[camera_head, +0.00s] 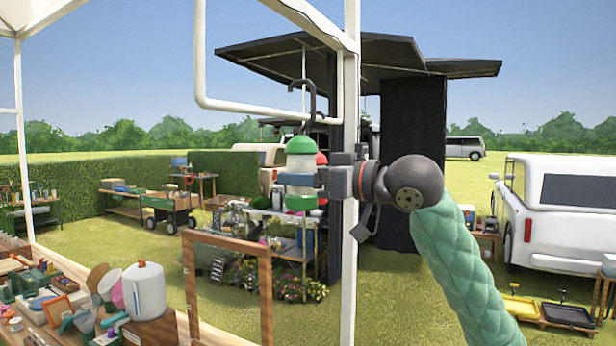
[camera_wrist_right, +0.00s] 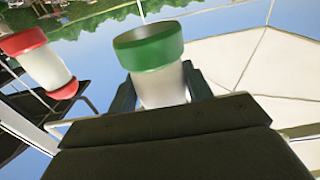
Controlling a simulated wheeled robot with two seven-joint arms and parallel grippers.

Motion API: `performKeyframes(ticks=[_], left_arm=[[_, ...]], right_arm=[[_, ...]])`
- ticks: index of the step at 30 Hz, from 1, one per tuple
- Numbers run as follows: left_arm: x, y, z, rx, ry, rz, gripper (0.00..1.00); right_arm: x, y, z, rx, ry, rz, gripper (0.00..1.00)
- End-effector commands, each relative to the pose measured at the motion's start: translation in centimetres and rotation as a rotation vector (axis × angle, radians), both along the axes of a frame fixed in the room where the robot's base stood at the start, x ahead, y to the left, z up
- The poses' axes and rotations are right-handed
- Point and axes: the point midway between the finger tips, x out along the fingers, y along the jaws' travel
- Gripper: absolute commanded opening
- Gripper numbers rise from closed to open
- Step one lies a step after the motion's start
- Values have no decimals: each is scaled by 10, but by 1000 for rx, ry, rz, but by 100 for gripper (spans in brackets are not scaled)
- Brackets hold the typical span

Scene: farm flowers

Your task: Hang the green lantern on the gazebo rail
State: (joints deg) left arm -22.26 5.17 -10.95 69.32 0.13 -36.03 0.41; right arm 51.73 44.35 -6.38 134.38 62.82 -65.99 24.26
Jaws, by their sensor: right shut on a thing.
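The green lantern (camera_head: 300,175) is a pale cylinder with green bands at its top and bottom. It hangs upright between the fingers of my right gripper (camera_head: 304,181), which is shut on it. The wrist view shows the same green-rimmed lantern (camera_wrist_right: 150,58) between the fingers (camera_wrist_right: 157,92). A black hook (camera_head: 309,88) rises above the lantern, its curved top higher than the white gazebo rail (camera_head: 265,113). I cannot tell whether the hook touches the rail. My left gripper is out of view.
A red-banded lantern (camera_wrist_right: 42,63) is close beside the green one; it is mostly hidden in the head view (camera_head: 321,160). A white gazebo post (camera_head: 350,90) stands by my right gripper. A crowded table with a white canister (camera_head: 145,290) and a wooden frame (camera_head: 265,295) are at lower left.

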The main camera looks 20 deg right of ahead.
Motion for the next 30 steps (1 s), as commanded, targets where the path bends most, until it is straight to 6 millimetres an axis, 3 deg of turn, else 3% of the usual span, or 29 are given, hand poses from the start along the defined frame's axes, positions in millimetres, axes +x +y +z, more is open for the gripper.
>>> performKeyframes(ticks=[18, 30], left_arm=[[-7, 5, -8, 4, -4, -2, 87], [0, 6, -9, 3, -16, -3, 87]], right_arm=[[32, 25, 0, 1, 0, 1, 30], [52, 41, 1, 1, 0, 0, 30]])
